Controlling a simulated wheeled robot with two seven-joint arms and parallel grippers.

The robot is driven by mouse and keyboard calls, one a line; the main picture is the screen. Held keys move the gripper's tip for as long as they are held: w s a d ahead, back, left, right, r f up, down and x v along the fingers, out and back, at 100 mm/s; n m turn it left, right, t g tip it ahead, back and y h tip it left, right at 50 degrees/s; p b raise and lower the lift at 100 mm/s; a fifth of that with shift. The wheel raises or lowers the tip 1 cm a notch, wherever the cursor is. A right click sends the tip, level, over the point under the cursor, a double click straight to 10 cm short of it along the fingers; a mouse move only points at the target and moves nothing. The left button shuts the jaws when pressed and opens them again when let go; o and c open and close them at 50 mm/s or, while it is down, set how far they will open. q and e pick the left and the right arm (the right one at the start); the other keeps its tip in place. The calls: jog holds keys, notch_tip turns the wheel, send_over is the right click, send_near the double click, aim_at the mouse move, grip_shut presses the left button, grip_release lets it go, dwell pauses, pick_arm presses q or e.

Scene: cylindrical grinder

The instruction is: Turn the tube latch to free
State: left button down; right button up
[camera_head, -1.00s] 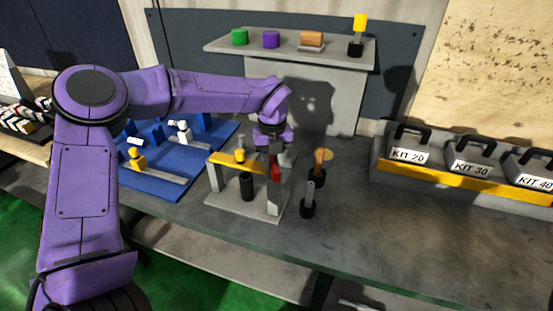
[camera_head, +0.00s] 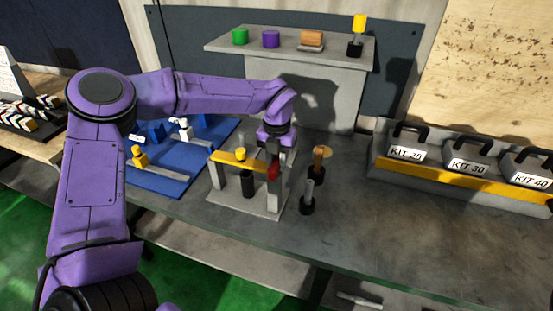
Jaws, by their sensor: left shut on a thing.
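A grey stand (camera_head: 238,209) on the bench has upright posts, a yellow bar (camera_head: 228,160) across its top and a dark cylinder (camera_head: 248,184) under the bar. A small red piece (camera_head: 273,172), which looks like the tube latch handle, sits at the right end of the bar, by the right post. My left gripper (camera_head: 273,158) points down from above and is shut on the red piece. Its fingers are small and dark, and partly hide the piece. My right gripper is not in view.
Two upright posts with black bases, one grey (camera_head: 308,195) and one orange-topped (camera_head: 318,160), stand just right of the stand. A blue fixture board (camera_head: 165,185) lies to the left. Kit boxes (camera_head: 467,155) stand at the right. The front right bench is clear.

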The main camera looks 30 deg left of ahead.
aim_at(277, 160)
pick_arm(q)
jog(key=c, duration=1)
grip_release()
jog(key=shift+o, duration=0.2)
jog(key=shift+r, duration=0.4)
notch_tip(277, 160, up, 10)
jog(key=b, duration=0.2)
jog(key=shift+f, duration=0.15)
